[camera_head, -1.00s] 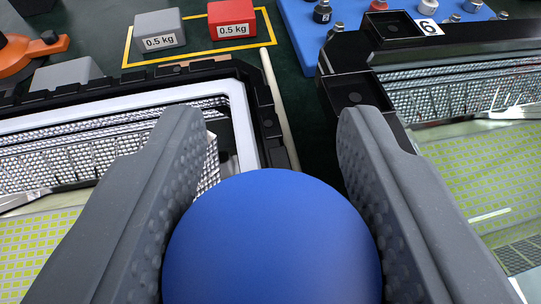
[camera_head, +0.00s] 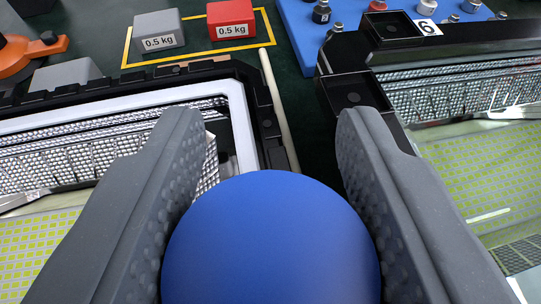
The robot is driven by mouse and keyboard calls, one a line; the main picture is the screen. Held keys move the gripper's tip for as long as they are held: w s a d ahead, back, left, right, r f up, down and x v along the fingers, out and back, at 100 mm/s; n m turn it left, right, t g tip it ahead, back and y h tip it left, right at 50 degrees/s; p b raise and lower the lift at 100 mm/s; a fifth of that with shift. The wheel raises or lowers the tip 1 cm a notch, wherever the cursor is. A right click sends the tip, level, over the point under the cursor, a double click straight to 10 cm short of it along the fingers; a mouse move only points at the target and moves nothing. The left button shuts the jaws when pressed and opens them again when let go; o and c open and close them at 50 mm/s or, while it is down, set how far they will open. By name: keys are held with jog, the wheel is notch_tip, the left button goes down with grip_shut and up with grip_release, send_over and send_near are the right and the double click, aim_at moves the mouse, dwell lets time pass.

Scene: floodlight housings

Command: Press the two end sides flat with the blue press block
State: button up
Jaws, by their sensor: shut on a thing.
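My gripper (camera_head: 270,215) is shut on a blue rounded thing (camera_head: 270,240), which looks like the blue press block's knob. The lower part of the block is out of the picture. The block hangs in front of the gap between two black floodlight housings. The left housing (camera_head: 262,110) has a white inner frame (camera_head: 240,120), a silver textured reflector side (camera_head: 60,155) and a yellow-green dotted panel (camera_head: 35,240). The right housing (camera_head: 345,95), marked 6, has a similar reflector side (camera_head: 455,92) and panel (camera_head: 480,170). My fingers hide part of both housings.
A grey 0.5 kg weight (camera_head: 158,32) and a red one (camera_head: 231,20) stand in a yellow outline at the back. A blue board (camera_head: 345,12) with knobs is at the back right. A pale rod (camera_head: 275,100) lies beside the left housing. An orange tool (camera_head: 30,55) is far left.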

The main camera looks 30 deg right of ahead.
jog(key=shift+f+b, duration=0.95)
jog(key=shift+b, duration=0.1)
dwell(1.1)
jog(key=shift+r+p, duration=1.1)
jog(key=shift+r, duration=1.45)
